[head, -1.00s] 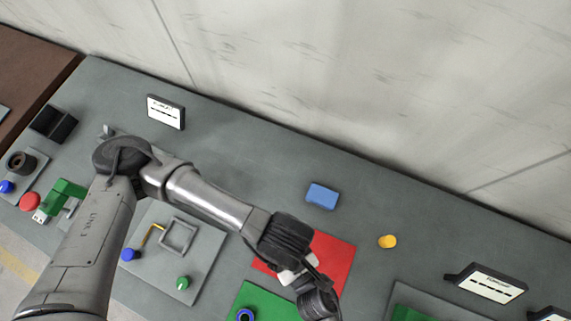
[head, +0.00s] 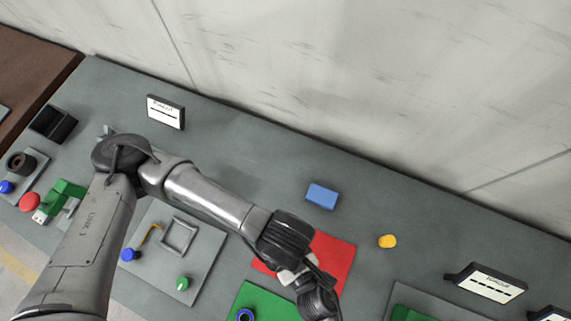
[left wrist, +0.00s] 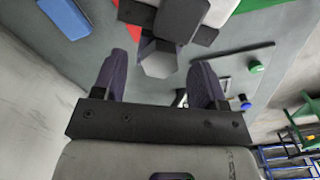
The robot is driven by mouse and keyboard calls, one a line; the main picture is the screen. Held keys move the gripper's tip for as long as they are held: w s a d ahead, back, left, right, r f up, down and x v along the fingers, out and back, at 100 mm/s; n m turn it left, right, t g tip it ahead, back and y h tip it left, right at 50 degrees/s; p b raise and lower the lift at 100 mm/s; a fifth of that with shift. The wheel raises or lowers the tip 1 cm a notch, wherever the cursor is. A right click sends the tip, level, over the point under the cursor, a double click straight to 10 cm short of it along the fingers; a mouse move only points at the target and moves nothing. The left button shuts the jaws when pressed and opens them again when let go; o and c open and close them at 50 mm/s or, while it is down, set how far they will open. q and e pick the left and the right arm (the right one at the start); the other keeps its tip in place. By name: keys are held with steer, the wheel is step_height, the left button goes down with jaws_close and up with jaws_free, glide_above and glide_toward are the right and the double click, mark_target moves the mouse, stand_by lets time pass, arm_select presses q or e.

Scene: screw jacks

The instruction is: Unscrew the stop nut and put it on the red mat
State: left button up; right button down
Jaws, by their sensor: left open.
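The red mat (head: 335,262) lies on the grey bench, partly hidden behind my left wrist in the head view. Its red edge shows at the top of the left wrist view (left wrist: 134,32). My left gripper (left wrist: 158,62) is open, its two dark fingers apart. Between them is a grey hexagonal piece (left wrist: 157,64) that looks like the stop nut; I cannot tell whether the fingers touch it. A dark block (left wrist: 181,18) with grey sides is just beyond it. In the head view my left arm hides this piece. My right gripper is in neither view.
A blue block (head: 322,196) and a yellow knob (head: 388,241) lie beyond the mat. A green board (head: 262,301) with a blue ring (head: 246,315) is in front. A grey plate (head: 205,262) with knobs is to the left.

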arm_select(q)
steer(key=shift+r, duration=1.65)
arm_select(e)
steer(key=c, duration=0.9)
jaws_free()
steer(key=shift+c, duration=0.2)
arm_select(q)
step_height(320, 180, down, 2)
steer(key=shift+f+b, duration=0.25)
steer(key=shift+b, duration=1)
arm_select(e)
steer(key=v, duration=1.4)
